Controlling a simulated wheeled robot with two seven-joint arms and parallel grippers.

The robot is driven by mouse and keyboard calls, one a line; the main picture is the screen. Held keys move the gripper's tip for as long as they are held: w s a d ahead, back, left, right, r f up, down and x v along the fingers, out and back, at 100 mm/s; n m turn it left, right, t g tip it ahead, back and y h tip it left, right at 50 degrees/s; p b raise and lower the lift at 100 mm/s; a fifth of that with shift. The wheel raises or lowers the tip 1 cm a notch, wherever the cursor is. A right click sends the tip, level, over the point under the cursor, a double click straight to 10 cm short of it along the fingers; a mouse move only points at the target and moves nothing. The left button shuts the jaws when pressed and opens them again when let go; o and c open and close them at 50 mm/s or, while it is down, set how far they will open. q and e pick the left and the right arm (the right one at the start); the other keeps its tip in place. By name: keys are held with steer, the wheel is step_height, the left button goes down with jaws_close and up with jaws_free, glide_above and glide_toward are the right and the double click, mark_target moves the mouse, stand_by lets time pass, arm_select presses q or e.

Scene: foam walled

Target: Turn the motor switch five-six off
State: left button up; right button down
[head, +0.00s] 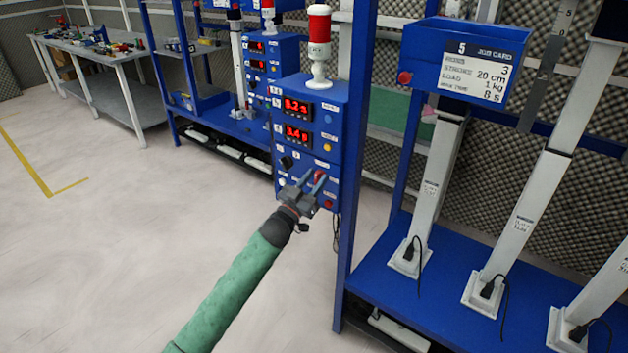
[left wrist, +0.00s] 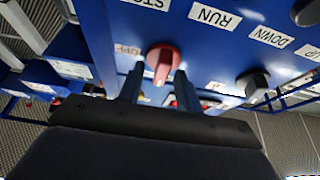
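A red rotary knob (head: 319,175) sits on the front of the blue control box (head: 312,140). The knob's own number label cannot be read. My right gripper is not in view.
The wrist view shows a dark knob (left wrist: 252,83) and RUN label (left wrist: 214,16) nearby. A blue post (head: 356,150) and rack shelf (head: 450,290) stand right. Floor at left is clear.

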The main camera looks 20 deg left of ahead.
arm_select(q)
jaws_close()
